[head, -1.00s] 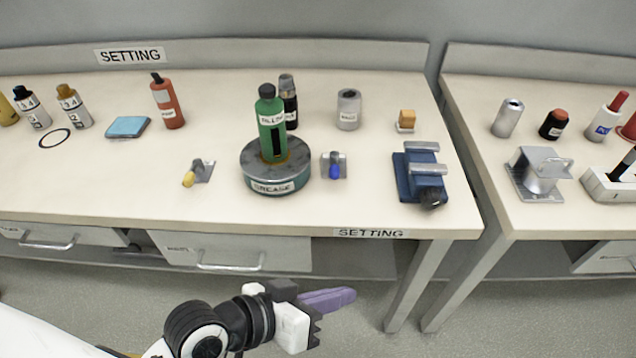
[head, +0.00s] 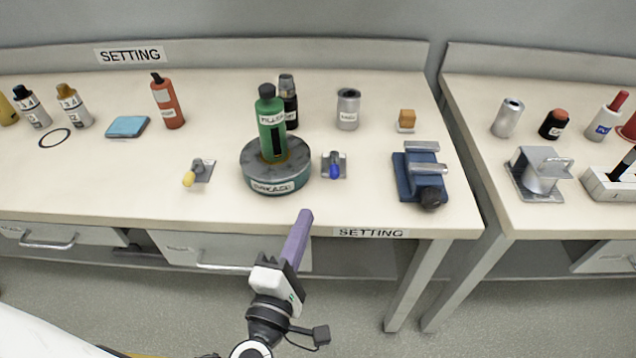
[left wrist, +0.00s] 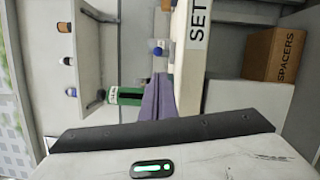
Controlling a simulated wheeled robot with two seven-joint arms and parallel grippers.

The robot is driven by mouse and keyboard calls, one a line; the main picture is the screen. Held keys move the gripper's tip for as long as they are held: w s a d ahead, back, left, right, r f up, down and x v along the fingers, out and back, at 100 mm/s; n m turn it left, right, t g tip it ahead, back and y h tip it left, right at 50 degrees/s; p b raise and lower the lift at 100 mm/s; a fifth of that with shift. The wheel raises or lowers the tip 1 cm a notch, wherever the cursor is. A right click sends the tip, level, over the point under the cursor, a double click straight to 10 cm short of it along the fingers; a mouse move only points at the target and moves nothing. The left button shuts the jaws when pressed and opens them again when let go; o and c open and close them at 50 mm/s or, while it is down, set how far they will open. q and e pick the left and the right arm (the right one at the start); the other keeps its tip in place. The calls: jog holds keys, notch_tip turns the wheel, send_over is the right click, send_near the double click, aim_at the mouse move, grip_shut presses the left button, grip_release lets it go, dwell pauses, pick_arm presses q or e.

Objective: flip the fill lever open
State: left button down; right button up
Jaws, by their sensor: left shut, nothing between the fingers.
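Two small levers on grey plates stand on the bench. One has a yellow knob (head: 189,179) and lies left of the grease tin (head: 276,185). The other has a blue knob (head: 334,171) and stands just right of the tin. I cannot read which one is the fill lever. A green bottle (head: 271,122) stands upright on the tin. My left gripper (head: 304,215), with purple fingers, is shut and empty at the bench's front edge, below and left of the blue-knobbed lever, apart from it. Its fingers also show in the left wrist view (left wrist: 157,100). My right gripper is out of view.
A blue vise (head: 408,176) stands to the right of the blue-knobbed lever. A dark bottle (head: 288,100) and a grey can (head: 348,109) stand behind. The bench front between the levers and the edge is clear. A SPACERS box (left wrist: 274,54) shows in the left wrist view.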

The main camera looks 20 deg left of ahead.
aim_at(318, 196)
pick_arm(q)
jog(key=w, duration=1)
jog(key=shift+a+r, duration=0.15)
jog(key=shift+r, duration=0.1)
